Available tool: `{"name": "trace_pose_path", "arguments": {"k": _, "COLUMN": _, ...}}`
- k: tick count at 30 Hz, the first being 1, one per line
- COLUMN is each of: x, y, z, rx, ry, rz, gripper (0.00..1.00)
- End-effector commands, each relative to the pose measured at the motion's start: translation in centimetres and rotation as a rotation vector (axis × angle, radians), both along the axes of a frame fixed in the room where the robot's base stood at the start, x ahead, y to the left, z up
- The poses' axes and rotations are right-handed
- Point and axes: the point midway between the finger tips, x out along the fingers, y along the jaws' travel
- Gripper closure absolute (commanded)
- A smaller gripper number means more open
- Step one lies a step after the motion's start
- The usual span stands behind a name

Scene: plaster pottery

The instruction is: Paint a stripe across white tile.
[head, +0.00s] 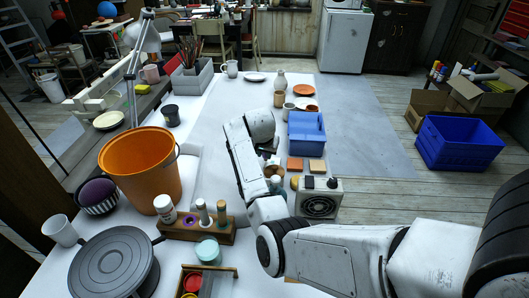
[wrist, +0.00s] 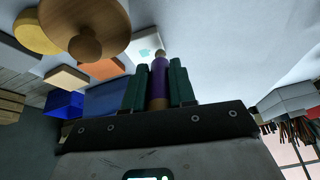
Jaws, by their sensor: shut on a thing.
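My gripper (wrist: 160,85) shows in the wrist view with its two dark green fingers shut on a purple, round-handled tool (wrist: 159,80), probably the brush or marker. Its end, near the top, looks greyish. The white tile (wrist: 143,45) is just beyond this end in the wrist view and bears a small teal mark. The tool's end overlaps the tile's edge in the picture; I cannot tell whether they touch. In the head view my arm hides the tile, the tool and most of my gripper.
A wooden disc with a knob (wrist: 85,42) is beside the tile. Orange (head: 295,164) and tan (head: 317,166) tiles, a blue bin (head: 306,132) and a grey fan box (head: 318,202) stand close right. An orange bucket (head: 140,165) and wooden bottle rack (head: 200,232) stand left. Bare tabletop lies behind.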

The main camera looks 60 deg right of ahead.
Motion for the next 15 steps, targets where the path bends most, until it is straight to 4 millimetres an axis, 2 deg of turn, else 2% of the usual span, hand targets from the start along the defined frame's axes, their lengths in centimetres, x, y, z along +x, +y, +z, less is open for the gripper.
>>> {"name": "trace_pose_path", "arguments": {"k": 15, "x": -0.01, "y": -0.01, "z": -0.77, "rx": 0.0, "ry": 0.0, "rz": 0.0, "gripper": 1.0}}
